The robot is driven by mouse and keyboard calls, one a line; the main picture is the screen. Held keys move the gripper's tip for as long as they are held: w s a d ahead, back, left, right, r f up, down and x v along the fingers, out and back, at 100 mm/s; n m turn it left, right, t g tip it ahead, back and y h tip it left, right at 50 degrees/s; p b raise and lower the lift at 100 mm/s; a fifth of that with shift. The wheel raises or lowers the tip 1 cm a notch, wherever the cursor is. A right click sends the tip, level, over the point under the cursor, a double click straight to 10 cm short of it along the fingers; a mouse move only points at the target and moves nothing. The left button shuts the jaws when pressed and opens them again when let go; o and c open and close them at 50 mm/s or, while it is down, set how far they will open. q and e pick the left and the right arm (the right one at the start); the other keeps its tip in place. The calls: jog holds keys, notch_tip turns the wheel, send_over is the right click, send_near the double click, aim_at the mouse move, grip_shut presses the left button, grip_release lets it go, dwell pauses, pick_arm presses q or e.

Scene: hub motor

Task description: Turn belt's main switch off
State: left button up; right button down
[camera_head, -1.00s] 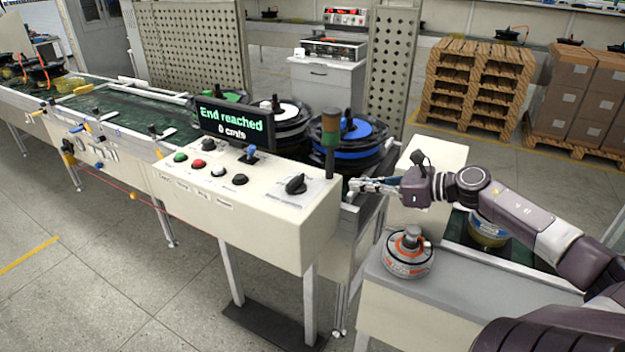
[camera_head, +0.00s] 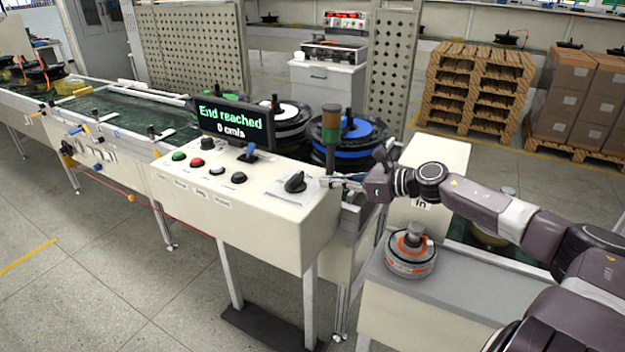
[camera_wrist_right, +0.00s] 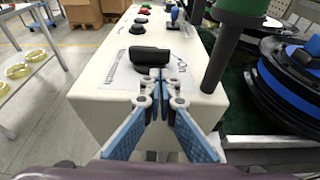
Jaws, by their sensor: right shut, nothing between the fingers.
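The belt's main switch is a black rotary knob (camera_head: 295,182) on the right end of the cream control box (camera_head: 255,215). The knob's handle lies crosswise in that view. The display (camera_head: 232,122) reads "End reached, 0 cm/s". My left gripper is not in view.
A signal post (camera_head: 331,140) stands beside the knob. A joystick (camera_head: 250,152) and several buttons, including a red one (camera_head: 196,162), sit left on the box. Wheel hubs (camera_head: 347,135) stand behind. A hub motor (camera_head: 411,252) lies on the grey table at the right.

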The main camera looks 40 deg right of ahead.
aim_at(302, 177)
jog(key=shift+w+a, duration=0.25)
jog(key=shift+w, duration=0.3)
jog(key=shift+w+a+p, duration=0.2)
jog(key=shift+w+a, duration=0.05)
jog(key=shift+w, duration=0.3)
jog(key=shift+w+a+p, duration=0.2)
jog(key=shift+w, duration=0.35)
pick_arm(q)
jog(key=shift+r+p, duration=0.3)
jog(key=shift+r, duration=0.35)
pick_arm(e)
jog(key=shift+x, duration=0.8)
jog(key=shift+r, duration=0.1)
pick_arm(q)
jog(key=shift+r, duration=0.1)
